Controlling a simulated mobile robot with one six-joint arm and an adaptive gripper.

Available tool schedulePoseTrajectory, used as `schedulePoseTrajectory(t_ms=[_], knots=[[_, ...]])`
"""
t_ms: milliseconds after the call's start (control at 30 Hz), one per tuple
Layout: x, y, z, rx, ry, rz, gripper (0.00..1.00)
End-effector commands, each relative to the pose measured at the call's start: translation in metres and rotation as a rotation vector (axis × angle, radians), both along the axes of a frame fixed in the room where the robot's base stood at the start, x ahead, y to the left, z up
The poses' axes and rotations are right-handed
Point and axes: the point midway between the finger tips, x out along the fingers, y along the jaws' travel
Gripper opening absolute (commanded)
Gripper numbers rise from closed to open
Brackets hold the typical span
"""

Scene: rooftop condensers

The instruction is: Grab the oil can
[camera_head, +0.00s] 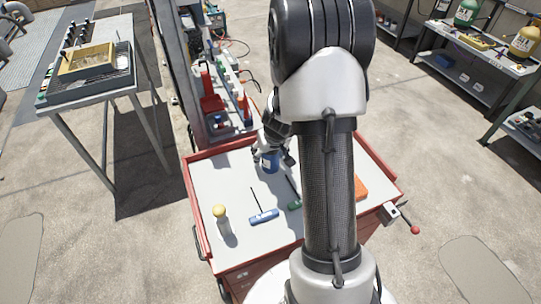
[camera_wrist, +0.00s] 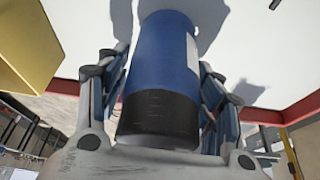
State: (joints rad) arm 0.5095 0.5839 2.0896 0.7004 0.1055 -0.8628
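A blue can (camera_head: 269,162) stands on the red cart's pale top in the head view, and I take it for the oil can. In the wrist view the can (camera_wrist: 165,65) fills the middle, with a white label edge on its right and a dark band at the near end. My gripper (camera_head: 272,140) is at the can, partly hidden by my arm in the head view. In the wrist view the fingers of my gripper (camera_wrist: 162,90) lie on both sides of the can, very close to it. Whether both pads press on it is not clear.
On the red cart (camera_head: 198,215) are a yellow-topped bottle (camera_head: 222,219), a blue-handled tool (camera_head: 264,216), a green-handled tool (camera_head: 294,205) and an orange item (camera_head: 360,187). My arm hides part of the top. A grey table (camera_head: 95,98) stands left, shelves (camera_head: 485,62) right.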

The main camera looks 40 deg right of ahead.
Motion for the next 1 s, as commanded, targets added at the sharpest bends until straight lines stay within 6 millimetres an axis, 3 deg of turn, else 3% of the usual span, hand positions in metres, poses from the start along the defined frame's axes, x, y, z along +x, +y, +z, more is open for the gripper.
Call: schedulePoseTrajectory(t_ms=[600,1000], knots=[[-0.0001,0.0,0.0,0.0,0.0,0.0,0.16],[0.0003,-0.0002,0.0069,-0.001,-0.001,0.001,0.15]])
